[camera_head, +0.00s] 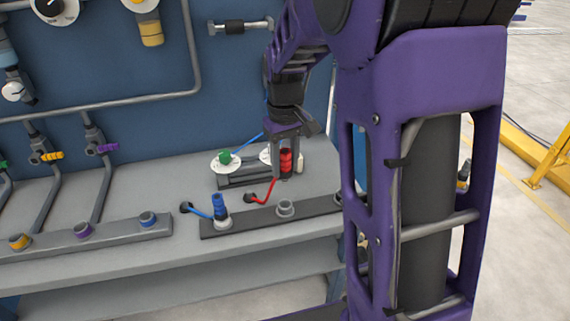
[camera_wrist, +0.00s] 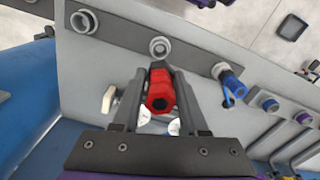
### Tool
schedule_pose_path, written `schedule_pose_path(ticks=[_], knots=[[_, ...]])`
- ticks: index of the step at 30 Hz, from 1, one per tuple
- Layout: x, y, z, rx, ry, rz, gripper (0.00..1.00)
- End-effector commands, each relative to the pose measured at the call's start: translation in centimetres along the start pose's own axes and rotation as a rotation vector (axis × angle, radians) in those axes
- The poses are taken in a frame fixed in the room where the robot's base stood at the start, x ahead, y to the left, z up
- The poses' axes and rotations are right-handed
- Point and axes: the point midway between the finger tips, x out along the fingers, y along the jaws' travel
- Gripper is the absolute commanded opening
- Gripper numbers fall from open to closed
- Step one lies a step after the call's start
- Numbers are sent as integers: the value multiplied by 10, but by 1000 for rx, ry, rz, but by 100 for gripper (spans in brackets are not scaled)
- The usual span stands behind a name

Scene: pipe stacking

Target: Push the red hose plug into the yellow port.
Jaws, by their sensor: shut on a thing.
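The red hose plug (camera_head: 286,158) is held upright between the fingers of my gripper (camera_head: 289,166), above the bench behind the dark port rail. In the wrist view the red plug (camera_wrist: 160,92) sits between both fingers of my gripper (camera_wrist: 160,78). Its red hose runs down to a dark outlet (camera_head: 250,198) on the bench. The yellow port (camera_head: 19,241) is at the left end of the grey rail, far to the left of my gripper. It faces up and looks empty. It does not show in the wrist view.
The grey rail (camera_head: 120,233) also has a purple port (camera_head: 83,230) and a blue port (camera_head: 147,219). A blue plug (camera_head: 221,206) stands in the dark rail, beside an empty grey port (camera_head: 285,207). Pipes with coloured valves line the blue back panel (camera_head: 240,90).

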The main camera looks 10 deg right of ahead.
Motion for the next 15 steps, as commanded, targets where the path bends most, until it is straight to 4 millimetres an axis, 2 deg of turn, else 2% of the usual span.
schedule_pose_path(ticks=[15], knots=[[-37,0,0,0,1,1,0]])
